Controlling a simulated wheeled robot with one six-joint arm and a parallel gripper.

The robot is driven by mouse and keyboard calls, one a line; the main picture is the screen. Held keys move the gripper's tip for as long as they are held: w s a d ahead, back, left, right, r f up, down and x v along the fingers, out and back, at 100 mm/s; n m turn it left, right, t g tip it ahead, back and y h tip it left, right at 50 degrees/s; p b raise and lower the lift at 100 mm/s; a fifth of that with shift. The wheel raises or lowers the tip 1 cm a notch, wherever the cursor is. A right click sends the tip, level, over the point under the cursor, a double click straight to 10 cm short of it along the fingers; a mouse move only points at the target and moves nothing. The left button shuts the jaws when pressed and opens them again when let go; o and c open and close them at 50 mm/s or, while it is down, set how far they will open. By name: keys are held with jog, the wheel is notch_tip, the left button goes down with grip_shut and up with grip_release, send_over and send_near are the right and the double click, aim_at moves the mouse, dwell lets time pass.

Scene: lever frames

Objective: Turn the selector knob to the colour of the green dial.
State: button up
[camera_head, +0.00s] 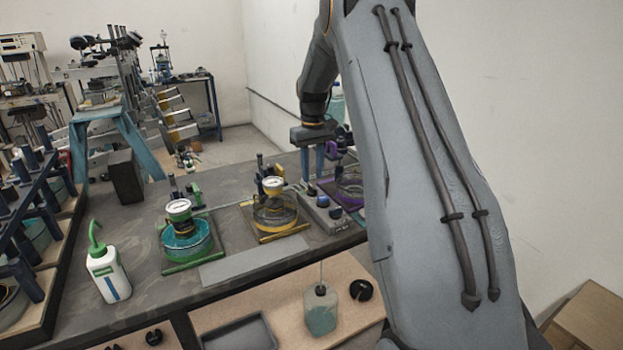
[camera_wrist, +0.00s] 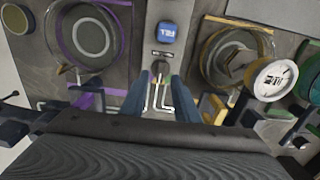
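The green dial (camera_head: 178,207) stands on the green-framed station at the left of the bench group.
A yellow-framed station with a white-faced dial (camera_wrist: 272,78) is right of the panel, and a purple-framed station (camera_wrist: 88,35) is left. A white bottle (camera_head: 107,272) stands at the bench's left. A bare plate (camera_head: 250,265) lies in front.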

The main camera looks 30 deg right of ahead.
aim_at(312, 187)
jog(key=shift+f+p, duration=0.5)
jog(key=shift+f, duration=1.45)
grip_shut()
jog(key=shift+n, duration=0.4)
jog(key=n+b, duration=0.1)
jog(key=n, duration=0.3)
jog(key=shift+b, duration=0.3)
jog(key=shift+n+b, duration=0.3)
jog(key=shift+n, duration=2.1)
